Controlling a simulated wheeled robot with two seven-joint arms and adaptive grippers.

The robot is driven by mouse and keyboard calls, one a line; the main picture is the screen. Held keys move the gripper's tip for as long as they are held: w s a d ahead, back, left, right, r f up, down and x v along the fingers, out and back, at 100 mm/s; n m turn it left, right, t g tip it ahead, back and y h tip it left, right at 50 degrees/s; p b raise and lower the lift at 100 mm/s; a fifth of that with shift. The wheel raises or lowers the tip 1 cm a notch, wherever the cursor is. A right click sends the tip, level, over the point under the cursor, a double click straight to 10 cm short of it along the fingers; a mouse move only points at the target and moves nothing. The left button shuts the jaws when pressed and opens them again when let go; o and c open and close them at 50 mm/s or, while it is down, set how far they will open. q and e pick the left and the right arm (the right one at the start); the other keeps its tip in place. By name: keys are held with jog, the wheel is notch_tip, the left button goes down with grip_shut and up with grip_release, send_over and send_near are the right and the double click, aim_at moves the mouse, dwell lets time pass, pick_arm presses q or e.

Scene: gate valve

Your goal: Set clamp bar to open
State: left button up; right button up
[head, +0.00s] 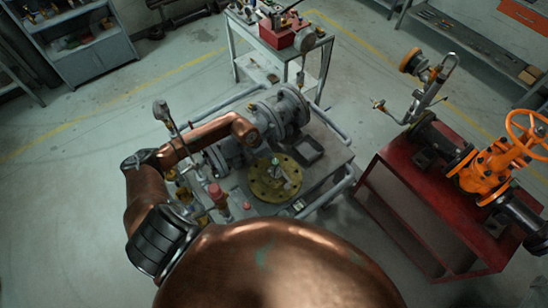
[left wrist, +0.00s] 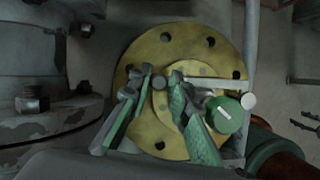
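A round yellow flange (head: 262,194) with bolt holes lies on the grey bench; it fills the middle of the left wrist view (left wrist: 212,58). A green knob (left wrist: 224,114) with a pale mark sits right of the flange's middle. A thin grey bar (left wrist: 222,83) with a rounded end runs beside it; it looks like the clamp bar. My left gripper (left wrist: 161,74) points down at the flange, its fingertips slightly apart with a small round grey end between them. I cannot tell whether they touch it. In the head view my left arm reaches over the bench. My right gripper is not in view.
Grey valve bodies (head: 287,108) and pipes crowd the bench behind the flange. A gauge on a stem (head: 162,111) rises at its left. A red table (head: 400,205) with an orange valve (head: 497,165) stands right. A cart (head: 255,57) stands behind. Open floor lies around.

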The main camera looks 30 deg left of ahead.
pick_arm(q)
jog(key=c, duration=0.3)
grip_shut()
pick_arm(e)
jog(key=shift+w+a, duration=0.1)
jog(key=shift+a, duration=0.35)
